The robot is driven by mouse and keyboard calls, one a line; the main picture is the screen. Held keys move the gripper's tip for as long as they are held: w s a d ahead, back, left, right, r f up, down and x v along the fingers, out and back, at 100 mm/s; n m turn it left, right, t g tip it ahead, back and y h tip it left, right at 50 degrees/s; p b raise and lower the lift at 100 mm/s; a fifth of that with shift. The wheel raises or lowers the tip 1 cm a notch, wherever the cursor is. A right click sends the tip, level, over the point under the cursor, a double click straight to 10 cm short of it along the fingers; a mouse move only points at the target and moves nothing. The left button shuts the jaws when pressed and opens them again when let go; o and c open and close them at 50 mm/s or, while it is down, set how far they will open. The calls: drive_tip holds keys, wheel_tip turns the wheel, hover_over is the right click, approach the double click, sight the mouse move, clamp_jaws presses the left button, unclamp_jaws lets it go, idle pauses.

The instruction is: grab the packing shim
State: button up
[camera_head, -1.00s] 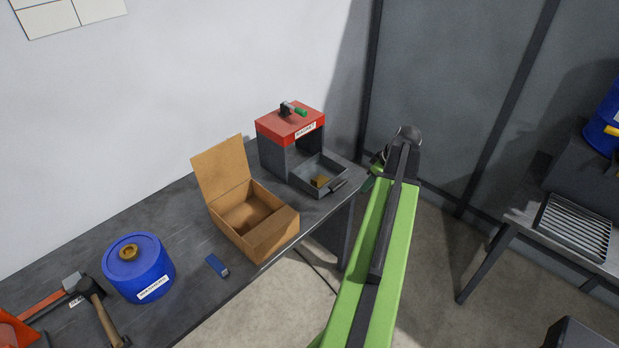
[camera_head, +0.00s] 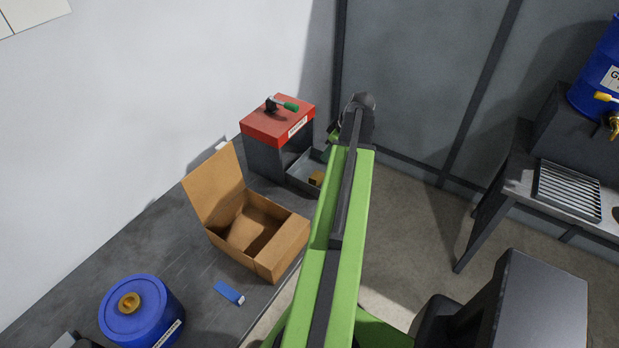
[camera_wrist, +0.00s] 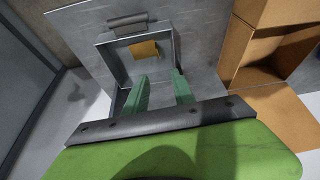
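A small brass-coloured block, which looks like the packing shim, lies in the open grey drawer (camera_head: 303,178) of a red-topped box. The block (camera_head: 316,178) shows in the head view just left of my arm. In the wrist view the block (camera_wrist: 144,48) lies near the drawer's handle end. My gripper (camera_wrist: 160,75) has its two green fingers apart with nothing between them. The fingertips appear over the drawer, short of the block in the picture; their height above it is unclear. In the head view my arm hides most of the gripper and the drawer's right part.
The red-topped box (camera_head: 278,124) carries a green-handled part. An open cardboard box (camera_head: 256,235) stands close beside the drawer. A blue object (camera_head: 229,292) and a blue drum (camera_head: 141,312) are nearer on the bench. Another bench with a grille (camera_head: 568,190) stands right.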

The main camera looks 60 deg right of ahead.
drive_tip(key=b, duration=1.1)
hover_over(314, 177)
drive_tip(key=s+a, duration=0.4)
wheel_tip(314, 177, down, 11)
drive_tip(key=shift+f, duration=0.1)
drive_tip(key=shift+w+f, duration=0.2)
drive_tip(key=shift+r, duration=0.1)
drive_tip(key=b+x, duration=0.5)
drive_tip(key=shift+s+d, duration=0.25)
drive_tip(key=shift+s, duration=0.15)
drive_tip(key=shift+w+f, duration=0.1)
drive_tip(key=shift+f, duration=0.2)
drive_tip(key=shift+r, duration=0.2)
clamp_jaws()
